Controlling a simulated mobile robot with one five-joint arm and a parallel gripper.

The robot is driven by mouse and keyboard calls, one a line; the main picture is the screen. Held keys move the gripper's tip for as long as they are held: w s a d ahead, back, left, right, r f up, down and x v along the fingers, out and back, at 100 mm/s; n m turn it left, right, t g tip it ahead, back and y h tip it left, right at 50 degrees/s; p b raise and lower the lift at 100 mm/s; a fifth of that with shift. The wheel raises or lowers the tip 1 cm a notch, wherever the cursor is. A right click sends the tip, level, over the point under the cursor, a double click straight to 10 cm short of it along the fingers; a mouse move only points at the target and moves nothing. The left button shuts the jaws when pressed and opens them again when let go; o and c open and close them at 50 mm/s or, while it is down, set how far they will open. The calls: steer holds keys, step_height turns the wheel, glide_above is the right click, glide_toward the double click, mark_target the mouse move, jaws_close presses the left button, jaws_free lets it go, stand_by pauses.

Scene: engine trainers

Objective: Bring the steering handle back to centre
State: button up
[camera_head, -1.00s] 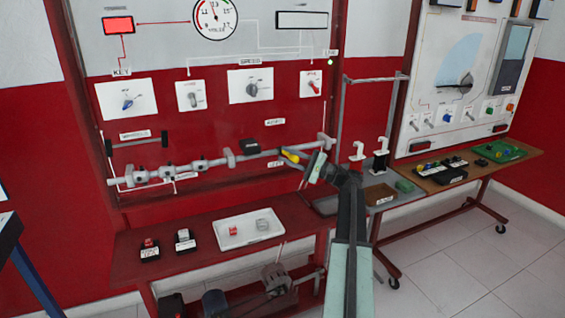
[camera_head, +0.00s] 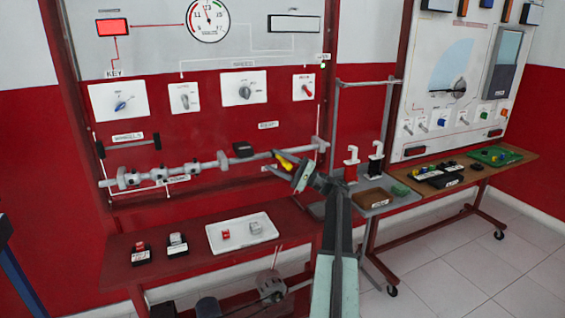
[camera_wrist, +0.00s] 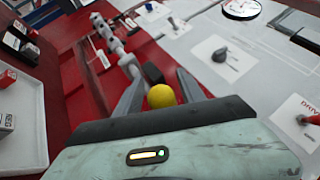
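A yellow rounded knob (camera_head: 284,162), which looks like the grip of the steering handle, is at the right part of a grey horizontal shaft (camera_head: 200,166) on the red panel. My gripper (camera_head: 289,163) is at this knob, reaching in from the lower right. In the wrist view the yellow knob (camera_wrist: 161,96) lies between the two fingers of my gripper (camera_wrist: 160,80). The fingers stand apart, with gaps seeming to show on both sides of the knob. The rest of the handle is hidden, and its angle cannot be read.
A black block (camera_head: 243,149) sits by the shaft, left of the knob. A white tray (camera_head: 213,238) lies on the red lower shelf (camera_head: 190,275). A grey side stand (camera_head: 335,120) and a wooden table (camera_head: 520,165) are to the right.

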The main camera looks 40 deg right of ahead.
steer(key=shift+s+d+f, duration=0.15)
steer(key=shift+s+d, duration=0.2)
steer(key=shift+d, duration=0.05)
steer(key=b+v, duration=0.3)
steer(key=v, duration=0.4)
steer(key=shift+s, duration=0.15)
steer(key=shift+f, duration=0.1)
